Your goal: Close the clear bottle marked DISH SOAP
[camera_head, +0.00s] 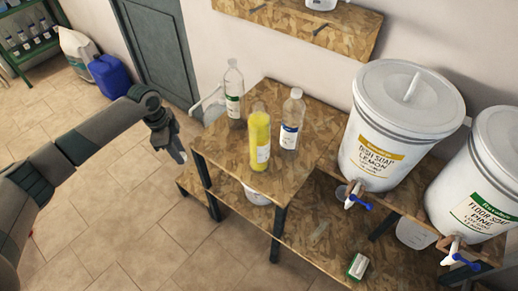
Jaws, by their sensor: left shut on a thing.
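A clear bottle filled with yellow liquid (260,130) stands upright near the front of the wooden table. Its label is too small to read, and no cap shows on its top. My left gripper (179,154) points down, left of the table and apart from the bottles. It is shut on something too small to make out. My right gripper is out of view.
The wooden table (265,92) has bare room at the back and right. A white drum marked DISH SOAP LEMON (385,135) and a FLOOR SOAP PINE drum (480,190) stand right, with blue-handled taps. A green-and-white block (357,266) lies on the lower shelf.

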